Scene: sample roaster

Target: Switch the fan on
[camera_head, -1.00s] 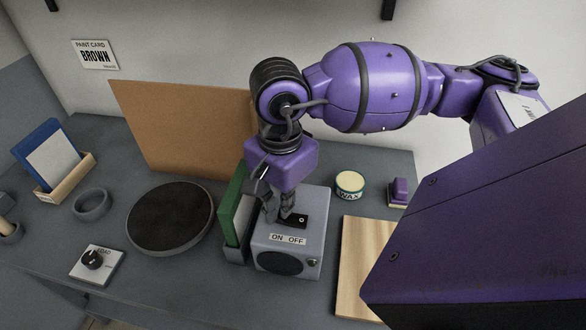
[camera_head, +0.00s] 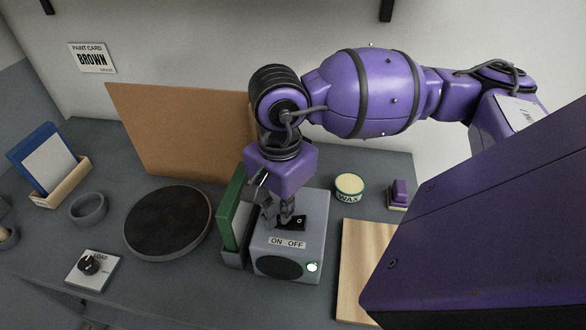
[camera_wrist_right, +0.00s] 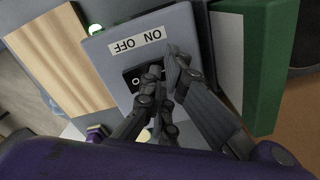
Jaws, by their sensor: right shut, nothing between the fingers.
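The fan (camera_head: 316,215) is a grey box with a dark round grille on its front, and its casing also shows in the wrist view (camera_wrist_right: 107,60). My left gripper is out of view.
A rack with a green panel (camera_head: 232,205) stands close to the fan's left side. A wooden board (camera_head: 362,270) lies at its right. A wax tin (camera_head: 348,187) is behind right. A dark turntable (camera_head: 168,222) and a knob plate (camera_head: 92,268) are further left.

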